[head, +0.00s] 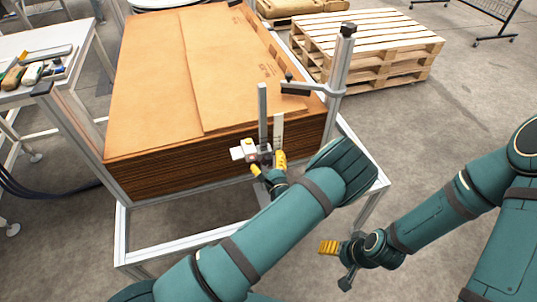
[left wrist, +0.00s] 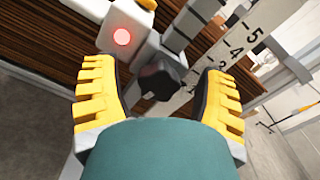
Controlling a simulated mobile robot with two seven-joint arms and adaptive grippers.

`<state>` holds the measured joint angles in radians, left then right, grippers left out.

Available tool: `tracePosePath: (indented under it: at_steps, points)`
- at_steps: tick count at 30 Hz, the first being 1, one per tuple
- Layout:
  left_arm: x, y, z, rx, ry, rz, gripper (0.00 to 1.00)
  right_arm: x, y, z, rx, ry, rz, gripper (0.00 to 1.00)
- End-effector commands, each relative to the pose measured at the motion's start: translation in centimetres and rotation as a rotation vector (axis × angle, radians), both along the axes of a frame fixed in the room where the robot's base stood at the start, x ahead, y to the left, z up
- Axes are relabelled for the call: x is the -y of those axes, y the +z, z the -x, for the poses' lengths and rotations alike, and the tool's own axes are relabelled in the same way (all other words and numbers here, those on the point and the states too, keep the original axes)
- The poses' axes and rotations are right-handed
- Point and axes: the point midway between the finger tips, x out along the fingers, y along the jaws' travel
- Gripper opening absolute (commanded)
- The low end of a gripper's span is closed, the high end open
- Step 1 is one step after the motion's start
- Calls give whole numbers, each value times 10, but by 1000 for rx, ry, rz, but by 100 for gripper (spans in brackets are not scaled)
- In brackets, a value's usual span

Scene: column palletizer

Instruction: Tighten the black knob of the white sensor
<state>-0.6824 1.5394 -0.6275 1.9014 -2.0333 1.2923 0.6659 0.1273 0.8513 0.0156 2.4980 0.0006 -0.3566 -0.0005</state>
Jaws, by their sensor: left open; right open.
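The white sensor (left wrist: 125,32) shows a lit red spot on its face in the left wrist view. In the head view the white sensor (head: 241,150) sits on a bracket at an upright metal post (head: 262,110), in front of the cardboard stack. The black knob (left wrist: 161,76) is lobed and sits right of and below the sensor in the left wrist view. My left gripper (left wrist: 160,95) is open, with one yellow finger on each side of the knob; I cannot tell whether they touch it. In the head view my left gripper (head: 268,165) largely hides the knob. My right gripper (head: 338,265) is open and empty, low at the right.
A scale with numbers (left wrist: 236,46) stands beside the post. The cardboard stack (head: 180,75) fills the metal frame (head: 125,230) behind. A side table (head: 60,50) with tools is at the left, and wooden pallets (head: 365,45) are at the back right.

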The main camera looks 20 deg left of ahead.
Motion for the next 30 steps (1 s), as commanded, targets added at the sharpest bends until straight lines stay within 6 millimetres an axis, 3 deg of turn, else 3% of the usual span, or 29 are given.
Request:
tracePosePath:
  at_steps: [10,16,30]
  points:
    - [-2,0,0,0,-1,0,73,0,0,0,-1,0,0,71]
    - [-2,0,0,0,-1,0,2,0,0,0,0,0,0,71]
    - [-2,2,-1,-45,0,-70,0,0,5,1,-2,1,0,71]
